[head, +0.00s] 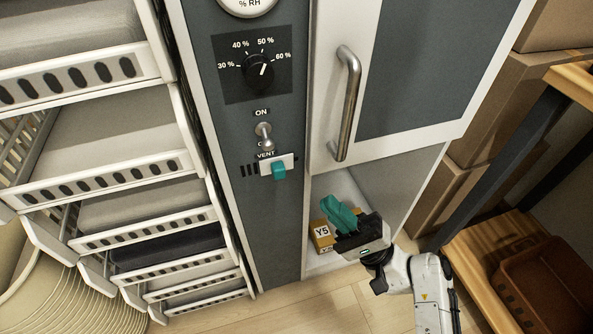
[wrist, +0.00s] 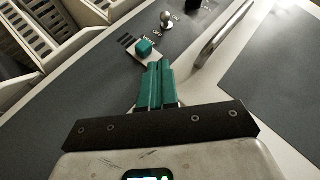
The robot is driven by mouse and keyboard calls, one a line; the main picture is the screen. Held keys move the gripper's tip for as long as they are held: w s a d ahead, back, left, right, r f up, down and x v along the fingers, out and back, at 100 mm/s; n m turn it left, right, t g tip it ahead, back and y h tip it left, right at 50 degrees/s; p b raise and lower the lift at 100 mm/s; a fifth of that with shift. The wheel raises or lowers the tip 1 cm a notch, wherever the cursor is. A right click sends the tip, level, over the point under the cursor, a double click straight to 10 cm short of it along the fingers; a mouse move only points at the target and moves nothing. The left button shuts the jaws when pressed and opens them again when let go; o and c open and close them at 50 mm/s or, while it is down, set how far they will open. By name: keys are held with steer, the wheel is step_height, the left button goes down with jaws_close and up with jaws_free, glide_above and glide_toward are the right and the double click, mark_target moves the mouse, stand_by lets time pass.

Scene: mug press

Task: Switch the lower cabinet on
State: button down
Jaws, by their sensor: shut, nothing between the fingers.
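A metal toggle switch (head: 264,136) sits on the dark grey control panel (head: 275,225) of the cabinet, under an "ON" label. Its lever points down, over the partly covered lower label. It also shows at the top of the wrist view (wrist: 167,20). My gripper (head: 332,207) is to the right of and below the switch in the head view, in front of the open space under the door. Its teal fingers (wrist: 158,66) are shut with nothing between them, and in the wrist view they point toward the panel, apart from the switch.
A teal vent slider (head: 279,171) sits just below the switch, and a black humidity knob (head: 258,71) above. The door handle (head: 347,105) stands out to the right. A yellow box (head: 321,234) marked "Y5" is behind my gripper. White drawers (head: 110,185) stand left, a wooden shelf (head: 500,255) right.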

mark_target(273, 143)
steer(key=shift+w+d+m+t, duration=0.4)
steer(key=shift+w+d+t, duration=0.05)
steer(key=shift+d+t, duration=0.05)
steer(key=b+x, duration=0.1)
steer(key=x, duration=0.9)
steer(key=shift+a+b, duration=0.1)
steer(key=shift+b, duration=0.2)
steer(key=shift+s+a+r, duration=0.55)
steer(key=shift+a+r, duration=0.2)
steer(key=shift+r, duration=0.05)
steer(key=shift+s+a+r, duration=0.3)
steer(key=shift+a+r, duration=0.15)
steer(key=shift+r, duration=0.1)
steer(key=shift+r, duration=0.1)
steer(key=shift+r+p, duration=0.15)
steer(key=shift+p, duration=0.4)
steer(key=shift+s+m+t+h+p, duration=0.1)
steer(key=shift+m+t+h+p, duration=0.2)
steer(key=shift+m+h+p, duration=0.15)
